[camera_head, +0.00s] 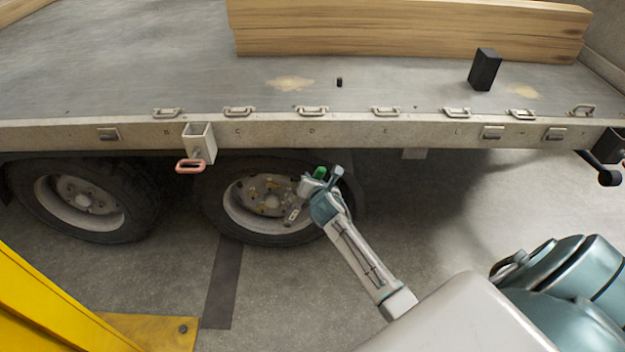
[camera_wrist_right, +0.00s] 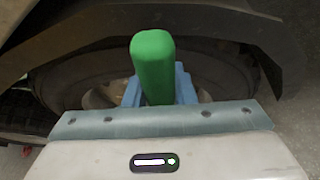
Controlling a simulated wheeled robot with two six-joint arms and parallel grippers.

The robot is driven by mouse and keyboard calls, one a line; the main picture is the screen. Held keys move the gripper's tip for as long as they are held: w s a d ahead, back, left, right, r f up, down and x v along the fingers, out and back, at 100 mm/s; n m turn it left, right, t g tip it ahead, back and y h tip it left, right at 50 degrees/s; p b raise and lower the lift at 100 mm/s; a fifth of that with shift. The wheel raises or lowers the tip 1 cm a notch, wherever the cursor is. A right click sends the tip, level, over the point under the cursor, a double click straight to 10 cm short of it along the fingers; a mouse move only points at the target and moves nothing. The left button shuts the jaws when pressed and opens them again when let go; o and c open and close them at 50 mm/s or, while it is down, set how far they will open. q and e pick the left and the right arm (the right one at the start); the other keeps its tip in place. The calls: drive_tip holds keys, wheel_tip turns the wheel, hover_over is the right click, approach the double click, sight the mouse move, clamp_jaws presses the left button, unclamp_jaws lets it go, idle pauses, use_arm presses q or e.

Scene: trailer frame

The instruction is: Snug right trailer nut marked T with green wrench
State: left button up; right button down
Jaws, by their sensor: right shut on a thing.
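The green wrench (camera_head: 320,173) shows as a short green piece at my right gripper (camera_head: 305,190), in front of the right wheel (camera_head: 262,200). In the right wrist view, the green handle (camera_wrist_right: 153,65) stands upright between the blue fingers of my right gripper (camera_wrist_right: 158,88), which is shut on it. The wheel hub has several small nuts (camera_head: 268,197). The T mark cannot be read, and the gripper covers part of the wheel's right side. I cannot tell whether the wrench touches a nut. My left gripper is not in view.
The trailer deck edge (camera_head: 345,132) with several metal loops runs above the wheels. A bracket with a reddish loop (camera_head: 190,166) hangs left of the right wheel. A second wheel (camera_head: 85,200) is at left.

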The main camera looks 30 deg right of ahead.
drive_tip(key=shift+s+d+f+m+t, duration=0.2)
drive_tip(key=shift+s+d+f+m, duration=0.15)
drive_tip(key=shift+d, duration=0.25)
drive_tip(key=shift+s+d+f+m+t, duration=0.25)
drive_tip(key=shift+s+d+f, duration=0.1)
drive_tip(key=shift+d, duration=0.25)
drive_tip(key=shift+s+d+f+m+t+y+b, duration=0.25)
drive_tip(key=shift+s+d+f+m+b, duration=0.1)
drive_tip(key=shift+d+f+b, duration=0.15)
drive_tip(key=shift+s+d+f+m+t+y+b, duration=0.1)
drive_tip(key=shift+s+d+f+m+y+b, duration=0.2)
drive_tip(key=shift+d+f, duration=0.3)
drive_tip(key=shift+r, duration=0.1)
